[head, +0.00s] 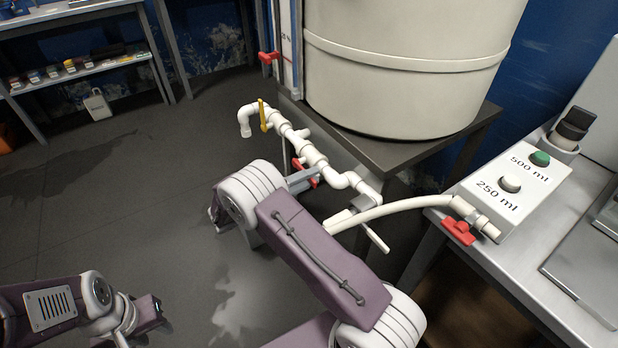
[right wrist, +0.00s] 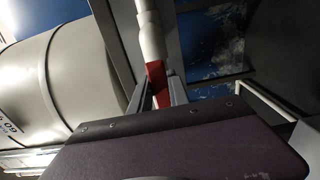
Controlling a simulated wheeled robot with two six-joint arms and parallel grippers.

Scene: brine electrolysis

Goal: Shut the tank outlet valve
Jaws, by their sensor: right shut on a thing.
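The cream tank (head: 405,70) stands on a dark metal stand. White outlet piping (head: 310,155) runs in front of it, with a red valve handle (head: 298,166) low on the pipe. My right gripper (head: 305,180) is at this handle, its fingers partly hidden by my arm. In the right wrist view the red handle (right wrist: 156,82) lies between the two fingers, and the gripper is shut on it. The white pipe (right wrist: 150,35) runs up from there. My left gripper (head: 150,312) is low at the left, away from the piping; its jaw opening is unclear.
A yellow handle (head: 263,115) is on the same piping, and another red handle (head: 268,57) is by the level gauge. A white hose (head: 390,208) leads to a red-handled valve (head: 459,231) beside the dispenser box (head: 510,190). The floor (head: 110,180) at left is clear.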

